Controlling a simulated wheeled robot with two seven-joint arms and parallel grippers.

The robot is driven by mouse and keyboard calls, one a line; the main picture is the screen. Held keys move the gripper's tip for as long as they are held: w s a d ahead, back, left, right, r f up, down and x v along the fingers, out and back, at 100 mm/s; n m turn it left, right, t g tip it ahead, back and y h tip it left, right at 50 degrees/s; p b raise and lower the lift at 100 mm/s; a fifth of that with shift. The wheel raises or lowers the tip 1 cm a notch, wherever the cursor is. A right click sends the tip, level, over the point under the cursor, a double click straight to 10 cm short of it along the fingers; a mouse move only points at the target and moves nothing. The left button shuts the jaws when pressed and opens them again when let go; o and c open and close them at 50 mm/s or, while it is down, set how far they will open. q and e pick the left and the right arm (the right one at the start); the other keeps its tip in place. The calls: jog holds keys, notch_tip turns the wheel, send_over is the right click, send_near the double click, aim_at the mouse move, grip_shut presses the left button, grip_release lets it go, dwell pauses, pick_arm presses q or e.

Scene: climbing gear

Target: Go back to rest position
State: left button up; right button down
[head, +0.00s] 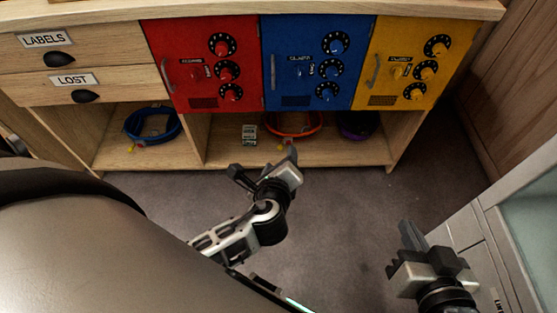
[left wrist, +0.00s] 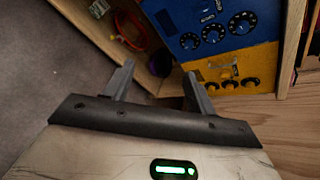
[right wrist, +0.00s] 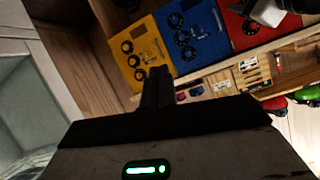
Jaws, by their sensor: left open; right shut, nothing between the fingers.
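My left gripper (head: 264,163) is open and empty, held in front of the low shelf of the wooden cabinet. In the left wrist view its two fingers (left wrist: 158,76) stand apart with nothing between them. My right gripper (head: 409,236) is at the lower right of the head view, above the floor and beside the grey unit. Its fingers (right wrist: 157,76) are shut together with nothing between them in the right wrist view.
The cabinet has red (head: 203,65), blue (head: 312,62) and yellow (head: 412,66) doors. Below, a blue coil (head: 153,138), an orange coil (head: 293,134) and a purple item (head: 354,131) lie on the shelf (head: 345,155). A grey unit (head: 467,228) bounds the right; grey floor (head: 345,215) is clear.

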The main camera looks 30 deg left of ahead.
dwell(0.3)
pick_arm(q)
jog(key=s+d+r+n+h+p, duration=0.1)
jog(key=s+n+h, duration=0.3)
jog(key=n, duration=0.6)
jog(key=s+d+r+n+g+h+p, duration=0.1)
jog(key=s+d+r+n+h+p, duration=0.1)
jog(key=n, duration=0.8)
jog(key=shift+s+d+r+h+p, duration=0.3)
jog(key=shift+s+d+r+h, duration=0.4)
jog(key=shift+s+d+h, duration=0.75)
pick_arm(e)
jog(key=s+d+f+g+h, duration=0.1)
jog(key=s+d+f+h, duration=0.1)
jog(key=d+f, duration=0.3)
jog(key=shift+m+h, duration=0.4)
pick_arm(q)
jog(key=shift+s+a+y, duration=0.1)
jog(key=shift+a+y, duration=0.1)
jog(key=shift+y, duration=0.05)
